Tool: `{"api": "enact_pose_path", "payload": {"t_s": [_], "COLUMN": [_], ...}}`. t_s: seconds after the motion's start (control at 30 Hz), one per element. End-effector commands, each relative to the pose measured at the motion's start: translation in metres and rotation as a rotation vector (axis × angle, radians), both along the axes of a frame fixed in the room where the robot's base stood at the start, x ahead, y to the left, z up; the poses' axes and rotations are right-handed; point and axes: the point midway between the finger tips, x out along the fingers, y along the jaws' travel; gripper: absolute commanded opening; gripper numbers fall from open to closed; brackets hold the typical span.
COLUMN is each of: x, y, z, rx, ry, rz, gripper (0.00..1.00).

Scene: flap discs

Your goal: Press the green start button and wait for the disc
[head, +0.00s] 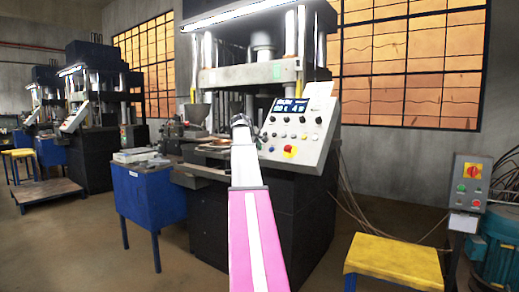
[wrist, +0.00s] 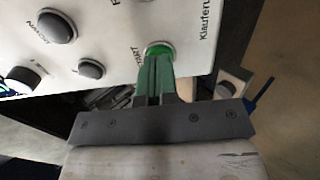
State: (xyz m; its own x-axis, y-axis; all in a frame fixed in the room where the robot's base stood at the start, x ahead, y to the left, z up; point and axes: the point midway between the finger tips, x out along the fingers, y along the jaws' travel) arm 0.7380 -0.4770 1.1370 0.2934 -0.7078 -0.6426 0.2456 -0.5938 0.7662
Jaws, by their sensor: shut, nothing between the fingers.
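The green start button (wrist: 160,48), beside the label START, sits near the lower edge of the white control panel (wrist: 110,60). My gripper (wrist: 156,60) is shut and empty, its fingertips at the button's lower edge and overlapping it in the wrist view. I cannot tell whether they touch it or how far it is pushed in. In the head view my arm reaches to the left edge of the panel (head: 318,145) on the press (head: 262,75); my gripper (head: 240,122) is small there, and the start button cannot be made out. No finished disc can be made out.
Other dark buttons, one a knob (wrist: 57,26), lie left of the start button. A red and yellow button (head: 289,152) is low on the panel. A blue table (head: 150,195) stands left, a yellow stool (head: 393,258) and a switch box (head: 468,183) right.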

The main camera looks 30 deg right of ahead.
Motion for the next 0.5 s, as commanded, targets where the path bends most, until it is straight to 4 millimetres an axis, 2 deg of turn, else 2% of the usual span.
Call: {"api": "enact_pose_path", "payload": {"t_s": [0.5], "x": [-0.011], "y": [0.026], "z": [0.023], "rx": [0.000], "ry": [-0.001], "rz": [0.001], "gripper": [0.00]}}
